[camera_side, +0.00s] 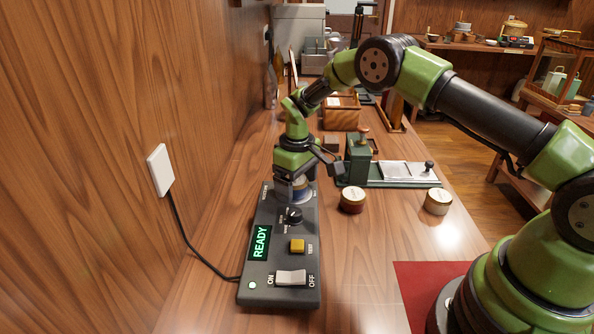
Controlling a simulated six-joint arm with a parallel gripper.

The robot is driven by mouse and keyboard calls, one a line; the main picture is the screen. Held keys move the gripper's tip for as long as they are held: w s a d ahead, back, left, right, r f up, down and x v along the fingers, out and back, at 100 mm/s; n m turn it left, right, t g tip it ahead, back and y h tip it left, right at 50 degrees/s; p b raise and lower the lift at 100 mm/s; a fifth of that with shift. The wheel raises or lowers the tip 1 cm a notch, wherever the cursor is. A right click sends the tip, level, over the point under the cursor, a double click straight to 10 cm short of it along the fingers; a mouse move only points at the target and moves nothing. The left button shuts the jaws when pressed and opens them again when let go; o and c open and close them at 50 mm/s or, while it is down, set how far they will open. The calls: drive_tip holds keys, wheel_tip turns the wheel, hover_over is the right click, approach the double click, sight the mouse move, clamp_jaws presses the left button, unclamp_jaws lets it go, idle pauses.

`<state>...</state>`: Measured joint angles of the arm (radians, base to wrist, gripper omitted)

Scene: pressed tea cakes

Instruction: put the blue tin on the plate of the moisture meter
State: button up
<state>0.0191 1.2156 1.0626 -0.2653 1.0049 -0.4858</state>
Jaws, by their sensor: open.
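The moisture meter (273,218) is a long dark box on the table, with a lit green READY display, a black knob, a yellow TEST button and a white ON/OFF switch. The blue tin (299,191) stands at the meter's far end, where the plate is, and looks upright. The plate itself is hidden by the tin and my gripper. My gripper (297,178) points down over the tin with its jaws open around the tin's upper part. Whether the fingers touch the tin cannot be told.
A red tin (352,201) and a cream-and-gold tin (437,202) stand to the right of the meter. Behind them is a green device (357,160) with a long base. A wooden box (341,113) stands farther back. A cable runs from the meter to the left wall.

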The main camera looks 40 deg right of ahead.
drive_tip(key=s+r+m+t, duration=0.1)
drive_tip(key=s+r+t, duration=0.15)
drive_tip(key=r, duration=1.75)
drive_tip(key=s+a+r+m+t+y, duration=0.1)
drive_tip(key=s+a+r+m, duration=0.1)
drive_tip(key=s+r, duration=0.65)
drive_tip(key=s+a+f+m+t+y, duration=0.1)
drive_tip(key=s+m+t, duration=0.2)
drive_tip(key=s, duration=1.3)
drive_tip(key=shift+s+a+t, duration=0.25)
drive_tip(key=shift+s+t, duration=0.1)
